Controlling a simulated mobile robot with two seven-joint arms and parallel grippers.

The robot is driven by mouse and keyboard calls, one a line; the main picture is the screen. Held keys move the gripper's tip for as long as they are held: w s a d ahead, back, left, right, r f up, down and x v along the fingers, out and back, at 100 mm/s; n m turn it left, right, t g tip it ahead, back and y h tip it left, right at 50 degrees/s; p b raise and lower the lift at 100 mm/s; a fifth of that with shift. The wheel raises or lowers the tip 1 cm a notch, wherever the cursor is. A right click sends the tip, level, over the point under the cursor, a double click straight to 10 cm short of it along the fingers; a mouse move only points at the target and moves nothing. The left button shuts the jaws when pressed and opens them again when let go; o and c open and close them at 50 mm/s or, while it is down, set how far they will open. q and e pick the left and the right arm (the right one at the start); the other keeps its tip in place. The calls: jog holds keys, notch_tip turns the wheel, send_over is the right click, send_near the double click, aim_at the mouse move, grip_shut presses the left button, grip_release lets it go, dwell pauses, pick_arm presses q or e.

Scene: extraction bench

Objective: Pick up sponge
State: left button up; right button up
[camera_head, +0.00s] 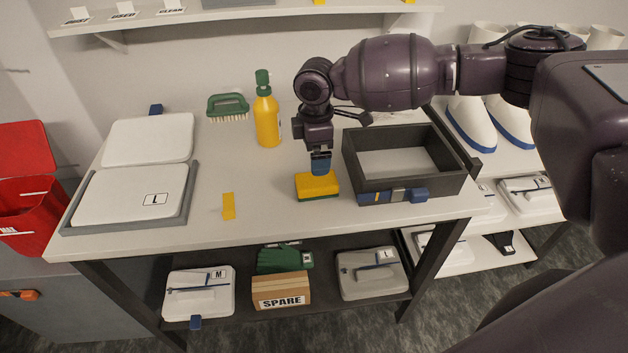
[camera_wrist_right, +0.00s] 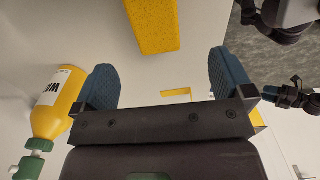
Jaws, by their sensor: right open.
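The sponge (camera_head: 317,187) is a yellow block with a green underside, lying on the white bench top left of the dark tray. My right gripper (camera_head: 320,166) points down just above it, with blue fingers. In the right wrist view, the two blue fingers are spread apart (camera_wrist_right: 164,76) with nothing between them. The yellow sponge (camera_wrist_right: 153,24) shows beyond the fingertips, near the top edge, and its far end is cut off. In the head view the gripper hides part of the sponge's back side.
A dark open-topped tray (camera_head: 430,190) stands close on the right. A yellow spray bottle (camera_head: 266,122) and a green brush (camera_head: 228,105) stand behind to the left. A yellow strip (camera_head: 228,206) lies left of the sponge.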

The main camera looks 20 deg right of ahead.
send_over(317, 179)
jog(key=f, duration=0.4)
jog(key=shift+s+a, duration=0.3)
jog(key=shift+a, duration=0.05)
jog(key=shift+d+f+b, duration=0.1)
jog(key=shift+f+b, duration=0.2)
jog(key=shift+f, duration=0.25)
jog(key=f, duration=0.4)
jog(key=shift+w+d+f+b, duration=0.2)
jog(key=shift+w+f+b, duration=0.05)
jog(key=shift+w+b, duration=0.1)
pick_arm(q)
jog(key=shift+w+d+f, duration=0.1)
jog(key=shift+w+f, duration=0.15)
jog(key=shift+f, duration=0.2)
jog(key=shift+s+f, duration=0.1)
jog(key=shift+s, duration=0.1)
pick_arm(e)
jog(key=c, duration=1)
